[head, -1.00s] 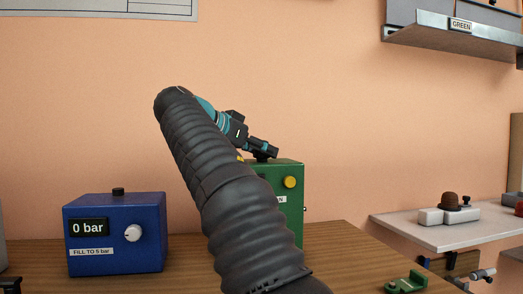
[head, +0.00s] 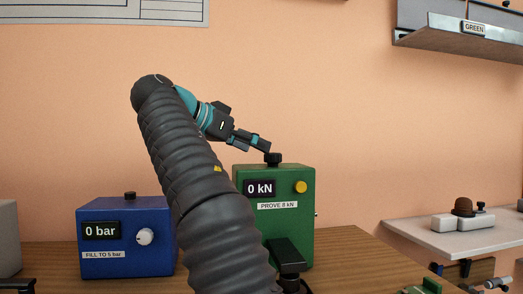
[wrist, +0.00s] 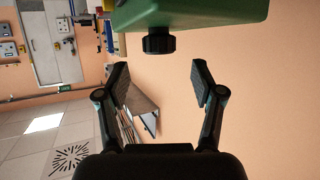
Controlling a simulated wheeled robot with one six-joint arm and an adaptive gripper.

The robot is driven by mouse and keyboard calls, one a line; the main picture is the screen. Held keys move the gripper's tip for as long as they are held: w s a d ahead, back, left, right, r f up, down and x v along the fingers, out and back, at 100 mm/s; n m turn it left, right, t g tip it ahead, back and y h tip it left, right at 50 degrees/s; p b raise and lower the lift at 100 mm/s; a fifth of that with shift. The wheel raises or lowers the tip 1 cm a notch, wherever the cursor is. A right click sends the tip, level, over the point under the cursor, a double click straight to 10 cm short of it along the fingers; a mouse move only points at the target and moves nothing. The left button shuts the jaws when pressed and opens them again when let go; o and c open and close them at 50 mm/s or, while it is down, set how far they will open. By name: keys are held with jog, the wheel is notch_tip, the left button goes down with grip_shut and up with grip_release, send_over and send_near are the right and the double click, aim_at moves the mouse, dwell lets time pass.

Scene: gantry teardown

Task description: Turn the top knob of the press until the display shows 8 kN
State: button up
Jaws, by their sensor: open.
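The press is a green box (head: 300,215) on the wooden bench in the head view. Its display (head: 260,188) reads 0 kN, above a label "PROVE 8 kN". Its black top knob (head: 273,159) sits on the box top. In the wrist view the green box (wrist: 200,12) is at the top edge and the knob (wrist: 158,40) points down from it. My gripper (wrist: 158,75) is open and empty, its fingers spread to either side of the knob's line, with the knob just beyond the fingertips. In the head view my gripper (head: 262,146) is close to the knob; contact there is unclear.
A blue box (head: 125,238) reading 0 bar, with a white dial, stands left of the press. A yellow button (head: 301,187) is on the press front. A white side table (head: 450,236) and a shelf marked GREEN (head: 455,35) are at right. My arm crosses the head view's middle.

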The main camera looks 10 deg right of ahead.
jog(key=shift+s+a+r, duration=0.15)
jog(key=shift+s+a, duration=0.1)
jog(key=shift+a, duration=0.15)
